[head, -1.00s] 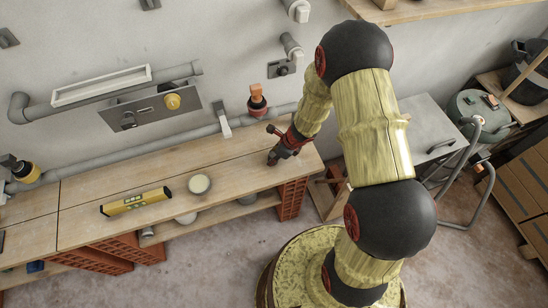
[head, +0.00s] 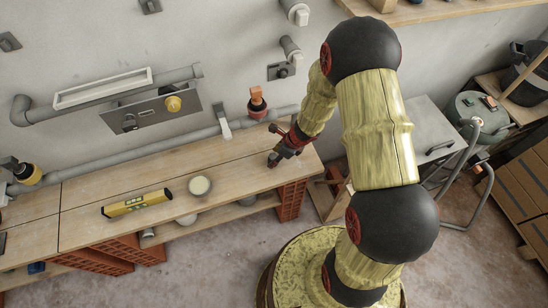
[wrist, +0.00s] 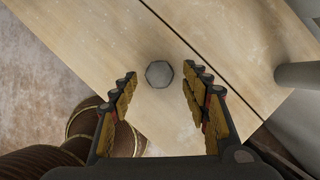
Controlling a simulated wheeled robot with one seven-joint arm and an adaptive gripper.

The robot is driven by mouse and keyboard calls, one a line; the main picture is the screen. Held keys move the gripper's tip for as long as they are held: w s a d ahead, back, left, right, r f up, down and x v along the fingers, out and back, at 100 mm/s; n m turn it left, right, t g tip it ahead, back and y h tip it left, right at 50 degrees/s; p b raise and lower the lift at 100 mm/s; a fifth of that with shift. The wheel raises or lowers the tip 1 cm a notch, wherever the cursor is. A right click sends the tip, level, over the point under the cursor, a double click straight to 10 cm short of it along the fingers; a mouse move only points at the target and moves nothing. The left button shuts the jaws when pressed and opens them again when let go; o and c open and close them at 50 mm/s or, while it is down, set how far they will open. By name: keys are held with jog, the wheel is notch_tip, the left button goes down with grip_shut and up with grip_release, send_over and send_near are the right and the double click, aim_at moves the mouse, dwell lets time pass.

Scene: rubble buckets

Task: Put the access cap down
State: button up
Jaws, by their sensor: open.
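A grey access cap (wrist: 159,74), hexagonal from above, rests on the wooden bench (head: 105,190) near its right end. In the head view it is small and hard to make out, partly hidden by my gripper (head: 279,154). In the wrist view the open fingers of my gripper (wrist: 160,82) stand on either side of the cap, near the fingertips. A gap shows between the cap and each finger.
A yellow level (head: 136,203) and a round cream-topped tin (head: 199,186) lie to the left on the bench. A grey pipe (head: 110,158) runs along the wall behind. Bare bench lies between the tin and my gripper.

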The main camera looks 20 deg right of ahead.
jog(key=w+d+r+m+t+h+p, duration=0.1)
jog(key=d+r+m+t+h+p, duration=0.35)
jog(key=r+m, duration=1)
jog(key=d+r+m+h+b, duration=0.15)
jog(key=d+r+m, duration=0.55)
jog(key=r, duration=1.4)
jog(key=s+a+r+m+g, duration=0.1)
jog(key=s+a+r+m, duration=0.2)
jog(key=s+r+m, duration=0.75)
jog(key=s+a+m+g+y, duration=0.1)
jog(key=s+a+m+y, duration=0.1)
jog(key=s+a+m, duration=0.7)
jog(key=s+m, duration=0.3)
jog(key=m, duration=0.1)
jog(key=shift+a+f+y, duration=0.2)
jog(key=shift+f+y, duration=0.2)
